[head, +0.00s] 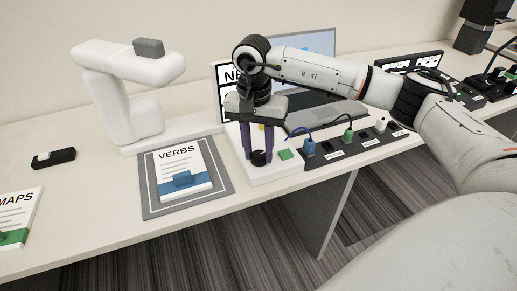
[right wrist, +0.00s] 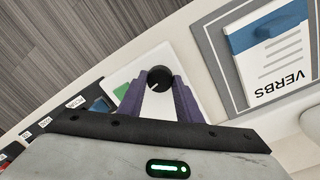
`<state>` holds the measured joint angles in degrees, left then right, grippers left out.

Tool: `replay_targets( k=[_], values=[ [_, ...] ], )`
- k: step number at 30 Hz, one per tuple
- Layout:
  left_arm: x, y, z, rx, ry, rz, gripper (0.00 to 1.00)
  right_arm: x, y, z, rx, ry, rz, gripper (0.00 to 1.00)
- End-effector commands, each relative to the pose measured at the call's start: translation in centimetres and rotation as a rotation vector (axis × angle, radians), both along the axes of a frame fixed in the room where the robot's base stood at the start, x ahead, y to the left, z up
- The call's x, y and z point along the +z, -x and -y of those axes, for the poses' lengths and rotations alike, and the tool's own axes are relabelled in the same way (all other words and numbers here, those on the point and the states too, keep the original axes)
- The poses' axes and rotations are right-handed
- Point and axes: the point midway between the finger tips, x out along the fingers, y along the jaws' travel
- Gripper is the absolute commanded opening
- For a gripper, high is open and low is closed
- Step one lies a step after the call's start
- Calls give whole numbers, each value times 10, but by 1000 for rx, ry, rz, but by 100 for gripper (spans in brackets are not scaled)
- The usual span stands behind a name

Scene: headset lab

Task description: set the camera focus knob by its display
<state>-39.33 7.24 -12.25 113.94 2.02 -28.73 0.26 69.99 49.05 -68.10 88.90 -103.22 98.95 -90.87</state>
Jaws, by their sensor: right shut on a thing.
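The black round focus knob (head: 258,158) stands on a white control base (head: 272,174) at the table's front; a white pointer mark shows on the knob (right wrist: 160,77) in the right wrist view. My right gripper (head: 258,156) points down with its purple fingers on either side of the knob and is shut on it. The white document camera (head: 108,85) stands at the back left, its head over a paper marked VERBS (head: 178,168). A white display panel with large black letters (head: 222,88) is mostly hidden behind my right arm. My left gripper is out of view.
A green button (head: 286,154) sits right of the knob. A dark strip with blue, green and white plugs (head: 340,151) lies further right. A laptop (head: 322,112) stands behind. A small black device (head: 53,158) and a MAPS paper (head: 18,215) lie left.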

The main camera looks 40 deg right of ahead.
Motion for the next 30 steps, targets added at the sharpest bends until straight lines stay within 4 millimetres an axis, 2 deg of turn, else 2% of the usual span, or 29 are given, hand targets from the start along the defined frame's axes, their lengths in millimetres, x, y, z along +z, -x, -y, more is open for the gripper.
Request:
replay_targets(
  k=[1, 4, 14, 17, 27, 30],
  values=[
    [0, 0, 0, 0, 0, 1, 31, 0, 0, -1, 1, -2, -1, 35],
    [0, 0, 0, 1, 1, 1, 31, 0, 0, -1, 1, -2, -1, 50],
    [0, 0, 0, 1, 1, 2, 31, 3, 0, 0, -1, 0, 0, 50],
    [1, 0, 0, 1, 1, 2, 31, 13, -1, -1, -1, 0, 2, 50],
    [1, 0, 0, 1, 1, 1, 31, 78, -4, -3, 0, -2, 4, 50],
    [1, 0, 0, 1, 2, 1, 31, 91, -4, -4, 0, -1, 2, 50]
  ],
)
